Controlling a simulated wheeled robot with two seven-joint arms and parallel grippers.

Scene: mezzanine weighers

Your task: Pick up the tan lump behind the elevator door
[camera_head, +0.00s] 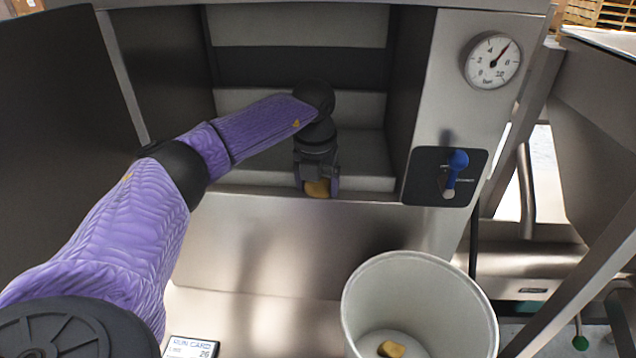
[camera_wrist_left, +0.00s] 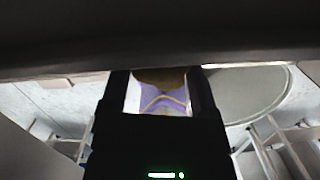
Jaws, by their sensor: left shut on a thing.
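The tan lump (camera_head: 317,188) is between the fingers of my left gripper (camera_head: 316,186), which is shut on it. The gripper points down inside the open steel compartment, just behind its front lip. In the left wrist view the lump (camera_wrist_left: 160,77) shows as a brown shape between the two dark fingers (camera_wrist_left: 160,95). The dark elevator door (camera_head: 55,110) stands open at the left of the compartment. I cannot tell whether the lump touches the compartment floor. My right gripper is not in view.
A white bucket (camera_head: 365,285) stands at the lower right with another tan lump (camera_head: 391,349) inside. A blue-handled lever (camera_head: 456,165) and a dial gauge (camera_head: 492,61) are right of the opening. A run card (camera_head: 192,347) lies at the bottom. The compartment's front lip and side walls are close to my arm.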

